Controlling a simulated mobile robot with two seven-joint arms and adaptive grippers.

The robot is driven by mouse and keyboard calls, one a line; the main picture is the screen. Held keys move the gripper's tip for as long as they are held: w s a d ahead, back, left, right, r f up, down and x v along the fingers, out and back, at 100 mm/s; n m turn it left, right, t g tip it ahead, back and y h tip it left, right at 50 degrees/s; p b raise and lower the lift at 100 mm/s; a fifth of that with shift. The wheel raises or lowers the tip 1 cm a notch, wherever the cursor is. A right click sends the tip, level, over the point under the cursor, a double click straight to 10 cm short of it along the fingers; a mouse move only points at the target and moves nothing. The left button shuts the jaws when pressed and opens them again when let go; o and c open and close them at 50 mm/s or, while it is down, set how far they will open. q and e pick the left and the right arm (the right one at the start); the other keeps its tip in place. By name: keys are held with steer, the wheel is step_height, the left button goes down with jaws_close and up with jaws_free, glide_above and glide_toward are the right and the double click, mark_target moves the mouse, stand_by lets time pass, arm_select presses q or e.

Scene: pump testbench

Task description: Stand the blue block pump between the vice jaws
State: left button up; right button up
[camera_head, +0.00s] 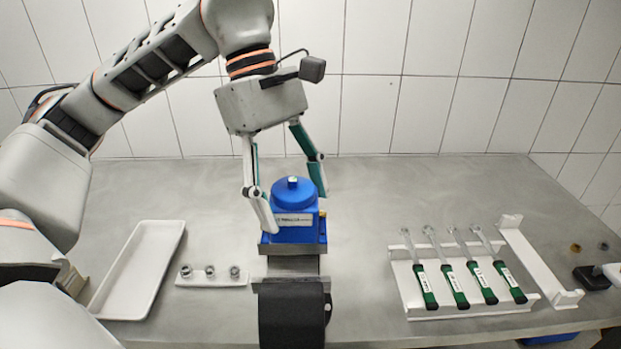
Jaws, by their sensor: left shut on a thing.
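The blue block pump (295,227) is upright in the middle of the table, with a round top, a small knob and a white label on its front. My left gripper (297,206) comes down from above and is shut on the pump, one finger at each side. The vice (291,312) is dark grey, in front of and below the pump. The pump's lower part is at the vice's metal jaws; I cannot tell whether its base rests between them or is just above. My right gripper is not in view.
A white empty tray (113,307) and a small white holder (211,281) with three metal fittings are on the left. A white rack (473,310) with several green-handled tools and a white bracket (541,262) are on the right. The table's back is clear.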

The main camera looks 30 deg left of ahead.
arm_select(q)
steer(key=shift+w, duration=0.1)
steer(key=shift+f+b, duration=0.45)
steer(key=shift+f, duration=0.3)
steer(key=shift+f+b, duration=0.85)
steer(key=shift+f, duration=0.25)
steer(key=shift+f+b, duration=0.85)
steer(key=shift+b, duration=0.1)
steer(key=shift+f+b, duration=1.2)
steer(key=shift+f, duration=0.8)
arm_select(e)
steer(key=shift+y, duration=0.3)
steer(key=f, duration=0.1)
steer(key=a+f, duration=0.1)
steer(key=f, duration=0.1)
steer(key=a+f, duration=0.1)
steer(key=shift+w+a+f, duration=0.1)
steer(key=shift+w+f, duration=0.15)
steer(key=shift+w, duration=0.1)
arm_select(q)
steer(key=shift+f, duration=0.1)
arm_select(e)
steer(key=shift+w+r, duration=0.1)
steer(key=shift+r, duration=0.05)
